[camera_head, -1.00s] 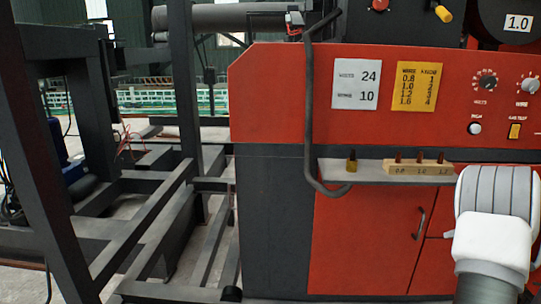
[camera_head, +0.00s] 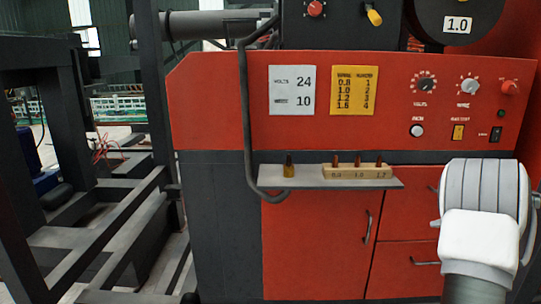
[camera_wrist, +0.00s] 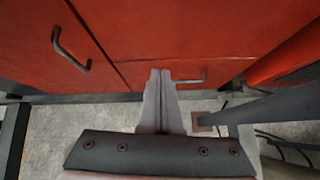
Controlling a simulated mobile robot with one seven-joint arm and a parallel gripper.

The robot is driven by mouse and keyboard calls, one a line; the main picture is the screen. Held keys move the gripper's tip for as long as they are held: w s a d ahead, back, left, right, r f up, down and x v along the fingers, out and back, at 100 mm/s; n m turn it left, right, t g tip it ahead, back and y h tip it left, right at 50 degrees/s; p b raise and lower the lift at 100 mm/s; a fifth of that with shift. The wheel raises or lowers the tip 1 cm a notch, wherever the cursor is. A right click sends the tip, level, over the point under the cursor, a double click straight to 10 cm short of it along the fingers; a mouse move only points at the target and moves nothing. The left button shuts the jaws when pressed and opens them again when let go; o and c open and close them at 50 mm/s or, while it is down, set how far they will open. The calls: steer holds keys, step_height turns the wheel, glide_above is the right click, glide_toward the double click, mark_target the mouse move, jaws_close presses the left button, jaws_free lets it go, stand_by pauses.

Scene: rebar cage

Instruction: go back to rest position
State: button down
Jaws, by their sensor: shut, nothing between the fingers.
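My gripper (camera_wrist: 160,76) shows in the wrist view with its two fingers together and nothing between them. It points toward the lower front of the red machine (camera_wrist: 190,28), near a drawer handle (camera_wrist: 190,79). I cannot tell how far the fingertips are from the handle. In the head view my arm shows at the lower right in front of the red machine (camera_head: 220,100), and my gripper is hidden there.
A grey shelf (camera_head: 390,183) juts from the machine with a wooden block (camera_head: 357,173) and a small brass piece (camera_head: 289,168) on it. A dark pipe (camera_head: 246,110) bends down beside it. Dark steel frames (camera_head: 70,120) stand at left. Bare floor (camera_wrist: 60,130) shows below the machine.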

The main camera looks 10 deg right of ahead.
steer(key=w+a+r+m+t+h, duration=0.1)
steer(key=a+r+m, duration=0.15)
steer(key=r, duration=0.25)
steer(key=a+r+m+h+p, duration=0.1)
steer(key=a+r+m, duration=0.15)
steer(key=r, duration=0.35)
steer(key=w+a+r+m+t+h, duration=0.1)
steer(key=a+r+m, duration=0.1)
steer(key=r+m, duration=0.25)
steer(key=s+a+r+m+h+p, duration=0.2)
steer(key=s+a+r+m, duration=0.55)
steer(key=a+m, duration=0.2)
steer(key=s+a+f+m+g+y+p, duration=0.1)
steer(key=s+a+f+m+g+y, duration=0.2)
steer(key=s+a, duration=0.9)
steer(key=s+a+f+m+g+y+p, duration=0.1)
steer(key=s+a+f+m+g+y, duration=0.2)
steer(key=s+a+m, duration=0.7)
steer(key=s+a, duration=0.3)
steer(key=a, duration=0.3)
steer(key=shift+s+a+f+m+y, duration=0.2)
steer(key=shift+a+f+m+y, duration=0.1)
steer(key=shift+a+y, duration=0.1)
